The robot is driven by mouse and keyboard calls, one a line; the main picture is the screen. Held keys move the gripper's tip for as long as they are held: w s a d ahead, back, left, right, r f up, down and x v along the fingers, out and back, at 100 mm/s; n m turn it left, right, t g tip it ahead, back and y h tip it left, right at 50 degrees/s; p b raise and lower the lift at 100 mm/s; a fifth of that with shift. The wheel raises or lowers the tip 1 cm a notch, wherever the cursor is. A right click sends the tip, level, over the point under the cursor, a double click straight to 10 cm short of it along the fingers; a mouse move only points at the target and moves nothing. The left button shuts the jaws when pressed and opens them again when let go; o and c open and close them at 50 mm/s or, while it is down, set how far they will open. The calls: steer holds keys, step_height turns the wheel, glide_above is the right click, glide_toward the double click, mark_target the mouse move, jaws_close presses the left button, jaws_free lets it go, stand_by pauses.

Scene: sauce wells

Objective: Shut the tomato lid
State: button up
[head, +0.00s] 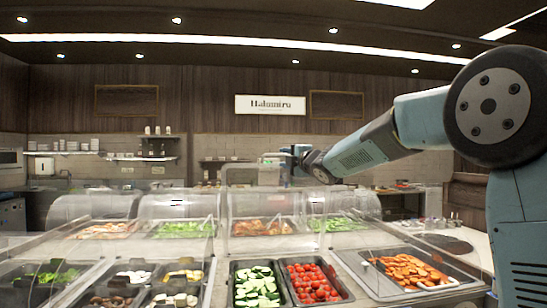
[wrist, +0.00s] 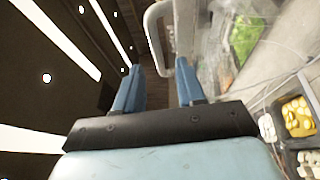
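The tomatoes (head: 315,283) lie in a dark well in the front row of the counter, right of the sliced cucumbers. Clear lids stand raised behind the wells; a clear panel (head: 262,205) with a grey bar handle (head: 240,164) rises behind the cucumbers and tomatoes. Which lid belongs to the tomatoes is hard to tell. My gripper (head: 287,160) is high above the counter, at the right end of that handle. In the wrist view my gripper (wrist: 160,75) has its two blue fingers apart, and a grey bent bar (wrist: 153,35) shows between and beyond the tips. Contact cannot be told.
Sliced cucumbers (head: 256,287) and a tray of carrots (head: 412,271) flank the tomatoes. Several more wells with greens (head: 50,275) and other food fill the left. Curved clear covers (head: 180,205) stand along the back row. Open air lies above the counter.

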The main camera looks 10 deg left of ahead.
mark_target(274, 166)
steer(key=x, duration=0.8)
steer(key=shift+c, duration=0.2)
jaws_close()
stand_by(0.4)
